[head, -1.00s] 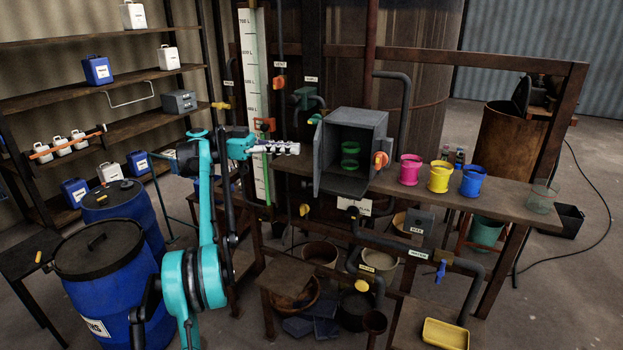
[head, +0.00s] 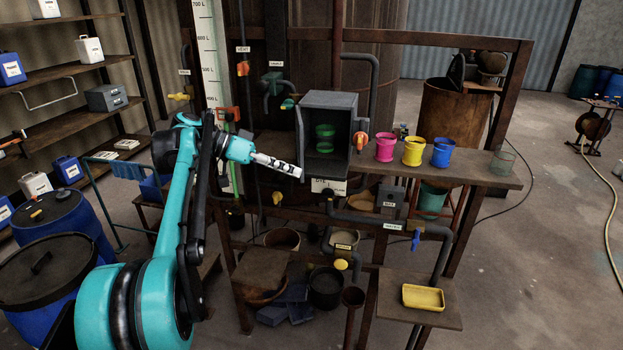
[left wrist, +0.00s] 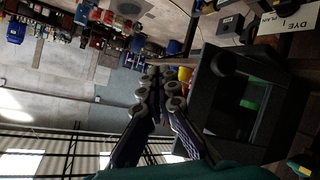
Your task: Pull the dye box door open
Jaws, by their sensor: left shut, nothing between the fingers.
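The grey dye box (head: 344,101) stands on the bench with its front open. A green container (head: 324,131) shows inside it. Its door (head: 300,143) appears as a narrow strip at the box's left side, swung out. My left gripper (head: 298,172) is shut and empty, its tips beside the door's lower left edge; I cannot tell if they touch. In the left wrist view the shut fingers (left wrist: 158,92) point away, left of the box (left wrist: 283,118), whose dark inside shows the green container. My right gripper is not in view.
Pipes and valves run below. Blue drums (head: 55,228) stand at the left; the floor at the right is mostly free.

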